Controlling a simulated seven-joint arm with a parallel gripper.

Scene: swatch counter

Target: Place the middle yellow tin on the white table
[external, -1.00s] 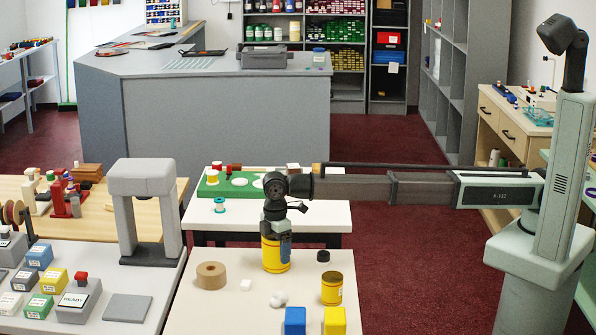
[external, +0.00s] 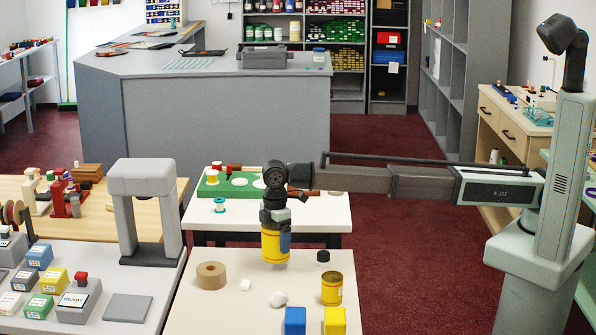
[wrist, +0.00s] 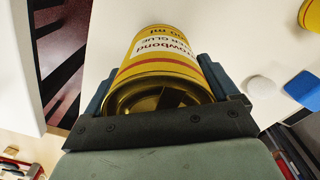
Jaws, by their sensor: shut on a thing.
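My gripper (external: 277,243) is shut on a yellow tin (external: 270,247), which hangs upright, apparently just above the near white table (external: 225,315). In the wrist view the tin (wrist: 165,50) sits between both fingers, its rim towards the camera and a red-striped glue label showing. A second yellow tin (external: 331,290) stands on the near white table to the right; its edge also shows in the wrist view (wrist: 311,14). Another white-topped table (external: 315,215) stands behind. I cannot make out a third large yellow tin.
A green board (external: 225,186) with small items lies on the back table.

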